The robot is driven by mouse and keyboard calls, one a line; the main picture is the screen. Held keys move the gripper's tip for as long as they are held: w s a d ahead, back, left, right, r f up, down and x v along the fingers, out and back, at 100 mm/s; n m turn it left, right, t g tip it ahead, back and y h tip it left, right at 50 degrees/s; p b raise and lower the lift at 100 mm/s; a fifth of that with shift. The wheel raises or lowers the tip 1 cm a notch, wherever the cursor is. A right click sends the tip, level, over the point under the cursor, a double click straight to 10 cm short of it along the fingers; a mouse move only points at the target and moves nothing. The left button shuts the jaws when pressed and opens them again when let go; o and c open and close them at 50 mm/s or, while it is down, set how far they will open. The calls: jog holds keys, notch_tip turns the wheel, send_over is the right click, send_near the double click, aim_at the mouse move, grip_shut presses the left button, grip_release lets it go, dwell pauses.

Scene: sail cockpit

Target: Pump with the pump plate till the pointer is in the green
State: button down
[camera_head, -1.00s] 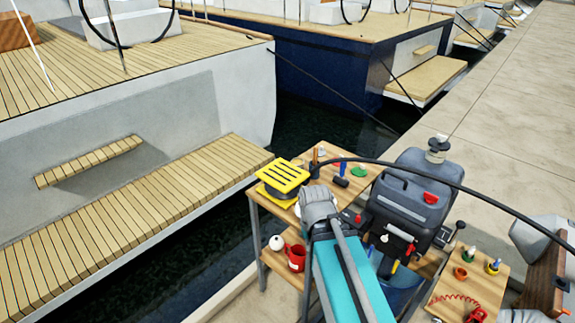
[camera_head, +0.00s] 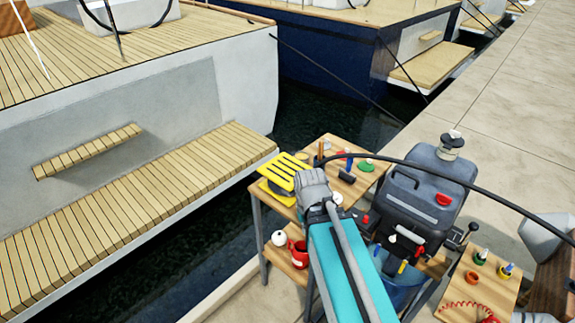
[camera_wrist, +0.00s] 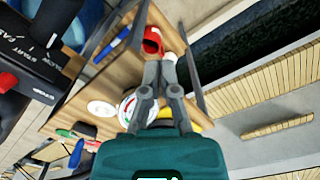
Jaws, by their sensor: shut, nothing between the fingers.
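The yellow slatted pump plate (camera_head: 282,170) stands over a dark body and a yellow base at the left corner of the wooden bench. My arm's wrist covers its right edge in the head view. My gripper (camera_wrist: 163,66) is shut and empty. Its fingers are hidden in the head view, and contact with the plate cannot be told.
A red mug (camera_head: 298,254) and a white ball-like thing (camera_head: 278,238) stand on the lower shelf. Small tools and a green item (camera_head: 366,166) lie on the bench behind. Water lies to the left.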

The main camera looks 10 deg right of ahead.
jog(key=shift+w, duration=0.1)
notch_tip(320, 180, up, 14)
jog(key=r+m+p, duration=0.1)
jog(key=m+p, duration=1)
jog(key=p, duration=0.4)
send_over(286, 170)
jog(key=shift+a+f, duration=0.1)
jog(key=shift+f, duration=0.15)
jog(key=shift+f+b, duration=0.15)
jog(key=shift+b, duration=0.25)
notch_tip(286, 170, down, 14)
jog(key=b, duration=1.3)
jog(key=shift+b, duration=0.35)
